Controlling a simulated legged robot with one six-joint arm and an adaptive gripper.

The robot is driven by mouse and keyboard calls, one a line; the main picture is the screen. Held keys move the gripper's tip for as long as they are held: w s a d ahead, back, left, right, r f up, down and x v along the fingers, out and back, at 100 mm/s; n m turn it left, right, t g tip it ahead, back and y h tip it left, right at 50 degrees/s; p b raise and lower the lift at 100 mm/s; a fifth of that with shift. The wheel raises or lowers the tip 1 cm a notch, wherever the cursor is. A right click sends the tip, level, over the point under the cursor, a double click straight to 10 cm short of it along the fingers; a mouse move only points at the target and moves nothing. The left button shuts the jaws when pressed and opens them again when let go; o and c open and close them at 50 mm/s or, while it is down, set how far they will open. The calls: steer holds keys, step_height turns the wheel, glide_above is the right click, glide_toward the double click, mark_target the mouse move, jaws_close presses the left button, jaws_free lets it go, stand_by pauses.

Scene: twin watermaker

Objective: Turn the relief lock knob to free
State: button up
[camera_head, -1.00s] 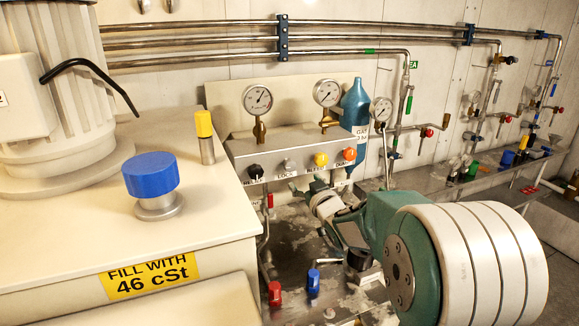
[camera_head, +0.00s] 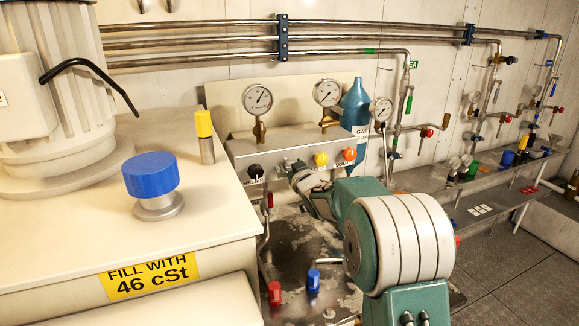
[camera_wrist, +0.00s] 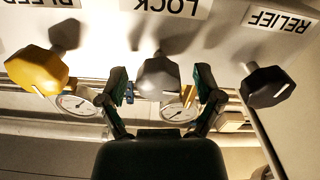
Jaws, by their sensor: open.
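The grey knob under the LOCK label (camera_wrist: 158,78) sits between the two fingers of my gripper (camera_wrist: 161,74) in the wrist view, which shows the labels upside down. The fingers are open, one on each side, with a gap visible to the knob. In the head view my gripper (camera_head: 298,178) is at the panel front and hides the grey knob. The black RELIEF knob (camera_wrist: 267,87) is to the right in the wrist view and to the left in the head view (camera_head: 255,171). Its white line slants.
A yellow knob (camera_wrist: 38,72) by the BLEED label is on the other side of the grey knob. An orange knob (camera_head: 349,154) is further right on the panel (camera_head: 285,145). Gauges (camera_head: 257,99) stand above it. A blue-capped tank filler (camera_head: 151,175) is at left.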

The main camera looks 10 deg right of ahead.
steer(key=c, duration=1.2)
steer(key=shift+o, duration=0.2)
steer(key=shift+n, duration=0.7)
steer(key=o, duration=1.2)
steer(key=shift+c, duration=0.2)
steer(key=s+d, duration=0.2)
steer(key=s, duration=0.9)
steer(key=shift+s, duration=0.35)
steer(key=shift+d+f, duration=0.1)
